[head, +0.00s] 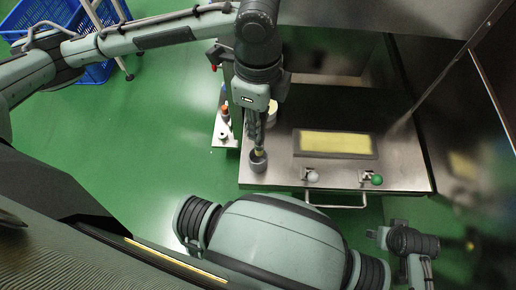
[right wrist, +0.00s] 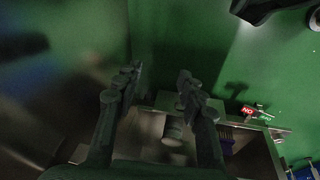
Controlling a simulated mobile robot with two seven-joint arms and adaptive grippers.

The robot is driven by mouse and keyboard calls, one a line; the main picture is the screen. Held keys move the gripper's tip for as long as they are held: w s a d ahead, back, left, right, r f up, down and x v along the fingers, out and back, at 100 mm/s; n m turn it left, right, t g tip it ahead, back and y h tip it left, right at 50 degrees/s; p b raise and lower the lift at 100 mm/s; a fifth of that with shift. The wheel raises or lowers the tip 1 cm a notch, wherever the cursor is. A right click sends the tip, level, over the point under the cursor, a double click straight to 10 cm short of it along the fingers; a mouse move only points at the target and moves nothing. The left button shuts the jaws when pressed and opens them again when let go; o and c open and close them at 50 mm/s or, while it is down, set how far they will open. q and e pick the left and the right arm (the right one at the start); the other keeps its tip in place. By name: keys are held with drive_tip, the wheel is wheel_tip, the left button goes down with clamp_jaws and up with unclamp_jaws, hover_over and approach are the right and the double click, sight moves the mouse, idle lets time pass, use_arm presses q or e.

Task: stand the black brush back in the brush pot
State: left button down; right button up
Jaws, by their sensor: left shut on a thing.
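My left gripper (head: 257,127) points down over the left front corner of the steel table and is shut on the black brush. Little of the brush (head: 259,150) shows below the fingers, with a yellowish part near the pot mouth. The grey brush pot (head: 258,163) stands upright at the table's front left corner, directly below. The brush's lower end overlaps the pot's mouth; I cannot tell how deep it is inside. My right gripper (right wrist: 157,88) shows in the right wrist view with its fingers apart and nothing between them.
A framed yellow panel (head: 336,143) lies on the steel table (head: 275,177). A white knob (head: 312,177) and a green knob (head: 377,180) are on the front edge. A pale round container (head: 272,112) stands behind the gripper. Blue crates (head: 92,72) are on the green floor.

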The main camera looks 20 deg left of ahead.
sight(259, 147)
use_arm(q)
wheel_tip(259, 147, down, 5)
drive_tip(key=shift+r+b, duration=0.1)
drive_tip(key=shift+b, duration=0.25)
drive_tip(key=shift+f+p, duration=0.25)
drive_tip(key=shift+p, duration=0.3)
drive_tip(key=shift+f, duration=0.75)
use_arm(e)
drive_tip(key=shift+f, duration=0.35)
use_arm(q)
drive_tip(key=c, duration=1.4)
unclamp_jaws()
use_arm(e)
drive_tip(key=shift+a, duration=0.1)
use_arm(q)
drive_tip(key=shift+f, duration=0.1)
use_arm(e)
drive_tip(key=shift+f, duration=0.15)
